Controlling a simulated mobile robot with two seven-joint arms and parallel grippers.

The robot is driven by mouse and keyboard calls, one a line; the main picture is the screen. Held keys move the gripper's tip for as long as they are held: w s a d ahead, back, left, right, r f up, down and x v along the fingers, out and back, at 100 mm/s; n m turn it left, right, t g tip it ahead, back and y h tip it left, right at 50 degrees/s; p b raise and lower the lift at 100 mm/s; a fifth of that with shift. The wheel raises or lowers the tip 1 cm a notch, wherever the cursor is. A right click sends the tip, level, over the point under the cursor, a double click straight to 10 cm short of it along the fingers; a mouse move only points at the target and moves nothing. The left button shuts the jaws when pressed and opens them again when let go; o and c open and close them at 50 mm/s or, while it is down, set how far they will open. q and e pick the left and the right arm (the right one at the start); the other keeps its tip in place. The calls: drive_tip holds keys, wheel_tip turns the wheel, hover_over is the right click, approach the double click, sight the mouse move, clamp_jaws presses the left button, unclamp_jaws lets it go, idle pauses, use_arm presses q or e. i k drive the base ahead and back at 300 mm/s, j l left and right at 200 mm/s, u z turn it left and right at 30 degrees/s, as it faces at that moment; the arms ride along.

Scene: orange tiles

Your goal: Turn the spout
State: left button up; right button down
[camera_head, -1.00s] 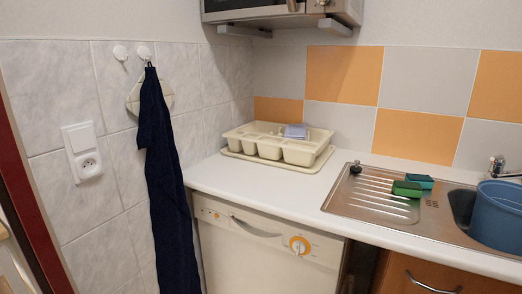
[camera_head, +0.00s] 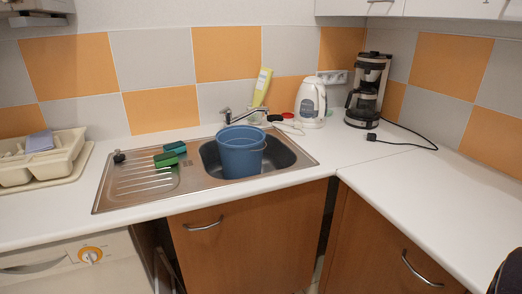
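The faucet stands at the back of the steel sink. Its spout (camera_head: 241,115) reaches from the base out over the basin, just above a blue bucket (camera_head: 241,158). The bucket stands in the sink basin (camera_head: 284,157) and hides much of it. The ribbed steel drainboard (camera_head: 135,185) lies to the left of the basin. Neither of my grippers is in view.
Green sponges (camera_head: 168,156) lie on the drainboard. A cream dish rack (camera_head: 60,160) stands at the left. A white kettle (camera_head: 311,102), a coffee maker (camera_head: 369,90) and a yellow bottle (camera_head: 262,86) stand behind.

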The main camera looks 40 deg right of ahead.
sight(237, 119)
drive_tip(key=z, duration=1.1)
